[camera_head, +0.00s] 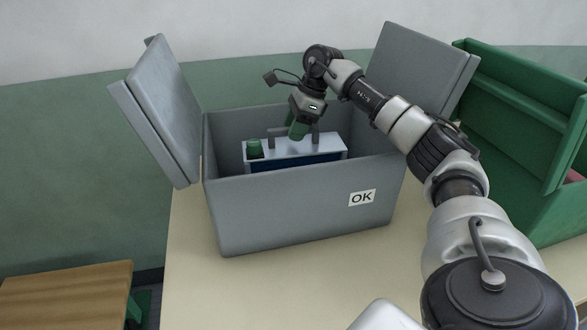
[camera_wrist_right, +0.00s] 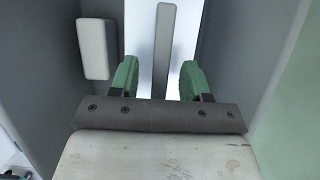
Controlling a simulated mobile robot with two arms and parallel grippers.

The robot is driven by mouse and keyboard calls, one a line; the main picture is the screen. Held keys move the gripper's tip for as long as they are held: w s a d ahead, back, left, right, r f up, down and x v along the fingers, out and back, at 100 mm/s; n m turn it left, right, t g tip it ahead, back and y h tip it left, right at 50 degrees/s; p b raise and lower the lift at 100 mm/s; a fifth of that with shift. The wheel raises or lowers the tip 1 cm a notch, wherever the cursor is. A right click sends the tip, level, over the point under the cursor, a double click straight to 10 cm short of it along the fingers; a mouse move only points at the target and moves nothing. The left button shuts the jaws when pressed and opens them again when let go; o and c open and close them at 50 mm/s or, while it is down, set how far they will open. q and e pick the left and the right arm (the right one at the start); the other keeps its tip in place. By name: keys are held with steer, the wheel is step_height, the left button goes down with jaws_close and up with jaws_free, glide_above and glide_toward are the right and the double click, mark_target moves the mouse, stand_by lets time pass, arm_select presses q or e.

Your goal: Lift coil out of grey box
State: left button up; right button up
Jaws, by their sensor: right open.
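The grey box (camera_head: 290,212) stands open on the table, marked "OK". Inside it is the coil (camera_head: 327,146), a block with a pale top and dark blue front; its lower part is hidden by the box wall. A grey bar, seemingly its handle, shows in the right wrist view (camera_wrist_right: 163,40). My right gripper (camera_head: 298,130) reaches down into the box over the coil. Its green fingers (camera_wrist_right: 158,80) are open, one on each side of the bar, with gaps to both. My left gripper is not in view.
The box's left lid (camera_head: 160,110) and right lid (camera_head: 415,75) stand open. A green box (camera_head: 545,205) is at the right. A pale block (camera_wrist_right: 93,48) sits near the left finger. A wooden surface (camera_head: 65,290) is at the lower left.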

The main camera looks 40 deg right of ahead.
steer(key=shift+f, duration=0.25)
stand_by(0.3)
steer(key=shift+c, duration=0.5)
jaws_close()
steer(key=shift+w+r, duration=0.1)
steer(key=shift+r, duration=0.1)
